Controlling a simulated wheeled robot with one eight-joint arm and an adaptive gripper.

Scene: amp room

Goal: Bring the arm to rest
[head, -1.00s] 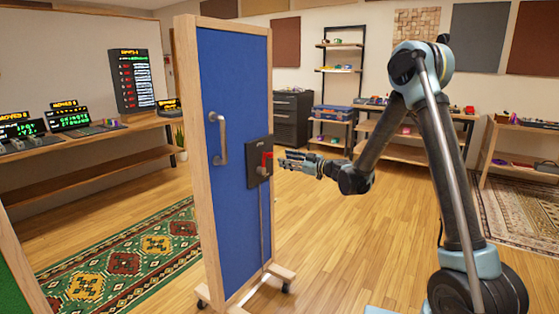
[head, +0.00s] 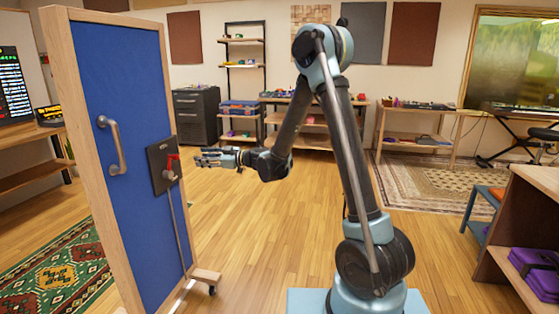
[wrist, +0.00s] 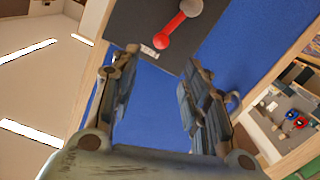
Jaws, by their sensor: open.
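My gripper (head: 207,157) is open and empty, a short way to the right of the blue panel (head: 138,205) in the head view. My arm is bent at a raised elbow and reaches left towards the panel. A dark plate with a red-handled switch (head: 172,166) is mounted on the panel's right side. In the wrist view the two fingers (wrist: 155,105) stand apart with blue panel surface behind them. The red switch handle (wrist: 170,35) lies beyond the fingertips there, with no contact visible.
The panel stands in a wooden frame with a grey pull handle (head: 112,145) and wheeled feet (head: 207,277). A wooden shelf unit (head: 520,215) with purple cases is near on the right. Open wooden floor (head: 255,235) lies between. A green patterned rug (head: 65,272) is at left.

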